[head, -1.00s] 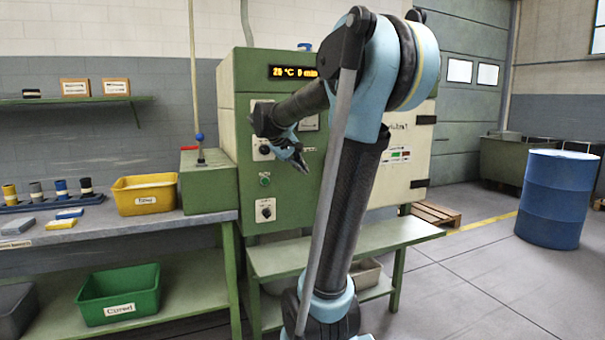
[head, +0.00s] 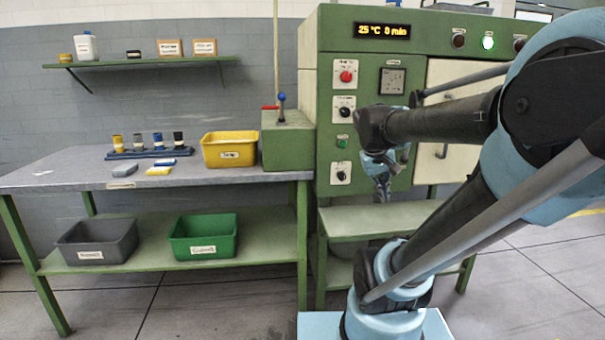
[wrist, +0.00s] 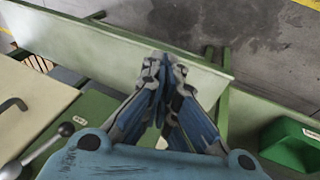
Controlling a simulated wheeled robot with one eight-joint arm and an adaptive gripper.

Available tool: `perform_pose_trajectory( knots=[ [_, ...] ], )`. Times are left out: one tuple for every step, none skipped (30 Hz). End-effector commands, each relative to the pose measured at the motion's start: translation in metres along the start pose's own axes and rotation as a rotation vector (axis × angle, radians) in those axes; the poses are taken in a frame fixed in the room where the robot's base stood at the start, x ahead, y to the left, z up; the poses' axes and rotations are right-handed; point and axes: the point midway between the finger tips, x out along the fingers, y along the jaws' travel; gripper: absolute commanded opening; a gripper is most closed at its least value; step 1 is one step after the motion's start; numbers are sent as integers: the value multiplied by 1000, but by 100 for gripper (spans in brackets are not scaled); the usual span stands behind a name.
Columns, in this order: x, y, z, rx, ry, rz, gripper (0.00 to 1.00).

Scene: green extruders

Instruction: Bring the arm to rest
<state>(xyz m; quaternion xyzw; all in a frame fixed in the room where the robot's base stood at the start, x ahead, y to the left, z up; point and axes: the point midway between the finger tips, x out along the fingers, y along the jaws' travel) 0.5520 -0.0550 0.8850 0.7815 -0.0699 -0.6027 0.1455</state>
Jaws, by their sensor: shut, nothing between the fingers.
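My gripper (head: 382,190) hangs pointing down in front of the green machine (head: 362,72) in the head view. In the wrist view my gripper (wrist: 162,62) has its blue-grey fingers together at the tips, with nothing between them. It is apart from the machine and above the low green bench (head: 345,224) at the machine's front. My arm is bent, with its upper links on the right side of the head view.
A workbench (head: 60,178) on the left carries a yellow bin (head: 230,155) and a rack of tubes (head: 150,152). A green bin (head: 203,243) and a grey bin (head: 97,248) stand on its lower shelf. A wall shelf (head: 140,62) holds boxes. Floor in front is free.

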Motion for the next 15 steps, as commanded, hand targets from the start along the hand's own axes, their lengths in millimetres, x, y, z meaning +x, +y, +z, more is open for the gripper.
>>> perform_pose_trajectory(
  knots=[
    [9, -11, 20, 14, -8, -33, 0],
    [13, -18, 30, 23, -12, -53, 0],
    [19, -26, 44, 33, -18, -81, 0],
    [24, -33, 54, 41, -23, -101, 0],
    [28, -40, 64, 50, -27, -122, 0],
    [34, -49, 76, 60, -32, -148, 0],
    [38, -55, 85, 68, -36, -166, 0],
    [42, -61, 92, 75, -39, -184, 0],
    [47, -68, 102, 84, -43, -206, 0],
    [50, -74, 108, 89, -45, -221, 0],
    [53, -78, 114, 94, -48, -235, 0],
    [57, -84, 120, 100, -51, -251, 0],
    [59, -88, 124, 104, -53, -261, 0],
    [61, -90, 128, 107, -54, -269, 0],
    [63, -94, 131, 110, -56, -279, 0]
  ],
)
